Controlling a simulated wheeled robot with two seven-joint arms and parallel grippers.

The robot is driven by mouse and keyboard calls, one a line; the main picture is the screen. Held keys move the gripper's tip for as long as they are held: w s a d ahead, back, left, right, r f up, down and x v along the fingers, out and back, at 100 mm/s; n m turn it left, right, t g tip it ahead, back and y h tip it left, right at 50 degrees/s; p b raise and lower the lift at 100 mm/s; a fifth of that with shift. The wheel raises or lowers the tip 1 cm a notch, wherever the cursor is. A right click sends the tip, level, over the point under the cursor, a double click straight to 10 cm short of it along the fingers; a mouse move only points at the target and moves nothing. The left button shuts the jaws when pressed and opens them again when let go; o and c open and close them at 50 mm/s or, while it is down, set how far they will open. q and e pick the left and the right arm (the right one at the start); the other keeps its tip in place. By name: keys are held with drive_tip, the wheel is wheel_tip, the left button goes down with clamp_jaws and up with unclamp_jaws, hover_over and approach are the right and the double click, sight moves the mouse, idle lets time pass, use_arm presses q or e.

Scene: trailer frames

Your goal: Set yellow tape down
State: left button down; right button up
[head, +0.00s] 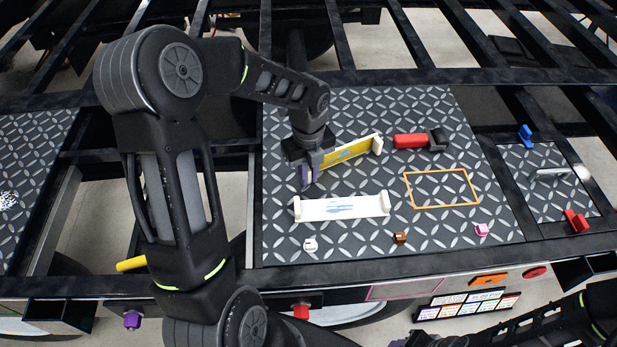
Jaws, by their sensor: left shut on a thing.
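The yellow tape (350,151), a yellow strip with a blue mark and white end pieces, is on the diamond-plate deck's left-centre. My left gripper (311,172) points down at its left end and is shut on it. The tape stands tilted with its face toward me; I cannot tell whether its lower edge touches the plate. The gripper hides its left end. My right gripper (412,340) shows only partly at the bottom edge, low and away from the tape; its jaws are not clear.
A white tape-like piece (342,207) lies in front of the yellow one. An orange rectangle outline (442,188) marks bare plate on the right. A red and black object (420,140) lies behind it. Small white (310,244), brown (400,238) and pink (482,230) pieces line the front edge.

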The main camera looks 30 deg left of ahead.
use_arm(q)
drive_tip(key=c, duration=1.9)
unclamp_jaws()
drive_tip(key=shift+f, duration=0.1)
drive_tip(key=o, duration=0.4)
drive_tip(key=shift+o, duration=0.2)
drive_tip(key=shift+r+p, duration=0.4)
drive_tip(key=shift+r, duration=0.2)
wheel_tip(320, 180, up, 4)
drive_tip(key=shift+f+p, duration=0.2)
drive_tip(key=shift+p, duration=0.9)
wheel_tip(320, 180, up, 8)
drive_tip(key=shift+f, duration=0.15)
